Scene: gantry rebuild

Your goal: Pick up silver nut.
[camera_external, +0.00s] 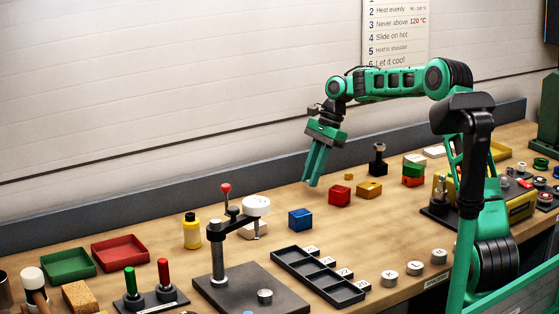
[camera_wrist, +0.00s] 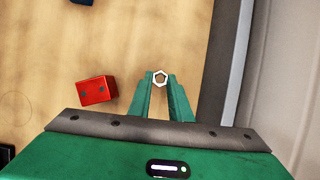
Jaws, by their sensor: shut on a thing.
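The silver nut (camera_wrist: 160,77) is a small hexagonal ring at the fingertips of my gripper in the wrist view. My gripper (camera_wrist: 160,82) has its green fingers shut on the nut, one on each side. In the external view my gripper (camera_external: 311,184) points down above the wooden bench, left of the red block, and the nut is too small to make out there.
A red block (camera_external: 340,196), which also shows in the wrist view (camera_wrist: 97,90), stands near my gripper. A blue block (camera_external: 300,219) and a yellow block (camera_external: 369,189) are close by. A black compartment tray (camera_external: 303,275) lies in front. The wall runs behind.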

